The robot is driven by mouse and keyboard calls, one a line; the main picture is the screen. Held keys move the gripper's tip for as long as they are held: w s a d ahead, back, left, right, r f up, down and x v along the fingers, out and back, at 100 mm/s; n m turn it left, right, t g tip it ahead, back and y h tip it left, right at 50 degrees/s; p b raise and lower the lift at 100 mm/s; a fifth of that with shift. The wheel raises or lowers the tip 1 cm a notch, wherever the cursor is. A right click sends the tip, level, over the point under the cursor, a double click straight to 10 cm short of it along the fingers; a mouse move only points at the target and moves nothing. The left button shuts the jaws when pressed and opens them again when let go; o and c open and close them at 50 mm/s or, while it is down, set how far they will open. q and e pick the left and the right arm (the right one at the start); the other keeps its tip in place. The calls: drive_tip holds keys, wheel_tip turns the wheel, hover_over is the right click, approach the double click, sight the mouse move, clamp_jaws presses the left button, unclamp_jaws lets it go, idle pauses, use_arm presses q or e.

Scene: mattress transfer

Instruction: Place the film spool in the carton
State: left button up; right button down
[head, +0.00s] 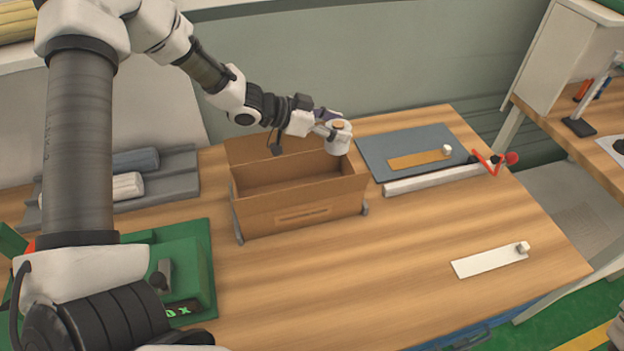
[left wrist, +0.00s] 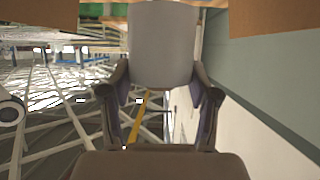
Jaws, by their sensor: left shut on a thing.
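My left gripper (head: 325,127) is shut on a white film spool (head: 338,141) with a brownish centre on top. It holds the spool at the right back part of the open brown carton (head: 300,216), near the rim. I cannot tell how high above the rim it is. In the left wrist view the spool (left wrist: 162,45) shows as a pale cylinder between the two fingers (left wrist: 160,92). The carton stands on the wooden table, and the visible part of its inside looks empty.
A blue-grey mat (head: 400,137) with a wooden strip lies right of the carton, with a white bar (head: 430,180) in front. A green machine (head: 180,265) stands at left front. The table (head: 370,270) is clear in front of the carton.

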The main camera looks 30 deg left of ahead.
sight(334, 153)
use_arm(q)
drive_tip(key=f, duration=0.2)
drive_tip(key=s+f, duration=0.1)
drive_tip(key=f, duration=0.1)
drive_tip(key=s+d+f, duration=0.1)
drive_tip(key=f, duration=0.7)
drive_tip(key=f+p, duration=0.1)
drive_tip(key=f, duration=0.2)
drive_tip(key=shift+w+a+f, duration=0.15)
drive_tip(key=shift+w+f, duration=0.05)
drive_tip(key=shift+w, duration=0.1)
drive_tip(key=shift+w+f, duration=0.1)
drive_tip(key=shift+f, duration=0.1)
drive_tip(key=o, duration=1.3)
drive_tip(key=shift+a, duration=0.1)
drive_tip(key=shift+r, duration=0.1)
drive_tip(key=v, duration=0.7)
drive_tip(key=shift+s+a, duration=0.2)
drive_tip(key=shift+s, duration=0.05)
